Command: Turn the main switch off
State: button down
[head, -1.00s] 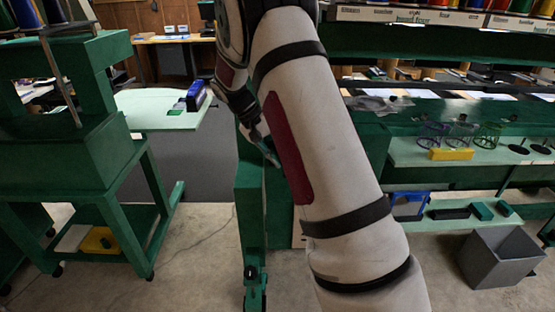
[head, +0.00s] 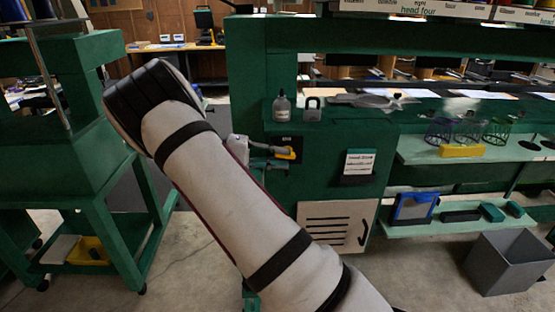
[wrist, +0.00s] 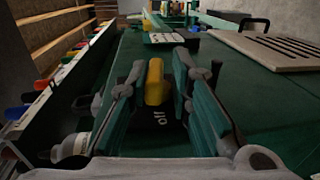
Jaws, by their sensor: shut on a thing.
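The main switch has a yellow handle (head: 287,154) on a dark plate (head: 288,142), on the green machine's front panel in the head view. In the wrist view the yellow handle (wrist: 154,82) stands between my fingers, with the dark plate (wrist: 158,122) and small white lettering below it. My gripper (head: 268,150) reaches the switch from the left in the head view. In the wrist view my gripper (wrist: 160,90) is shut on the handle, one finger on each side. The lettering is too small to read surely.
A grey bottle (head: 283,107) and a grey padlock (head: 312,109) stand on the ledge above the switch. A small labelled box (head: 359,165) and a slotted pale panel (head: 337,228) are to the right and below. A grey bin (head: 505,262) stands on the floor.

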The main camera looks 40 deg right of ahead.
jog(key=shift+d+r+g+h+b, duration=0.1)
jog(key=shift+r+g+h+b, duration=0.25)
jog(key=shift+h, duration=0.25)
jog(key=c, duration=1.6)
grip_release()
jog(key=shift+f, duration=0.25)
jog(key=shift+w+a, duration=0.1)
jog(key=shift+a, duration=0.1)
jog(key=v, duration=1.1)
jog(key=shift+w+a+f, duration=0.2)
jog(key=shift+a, duration=0.05)
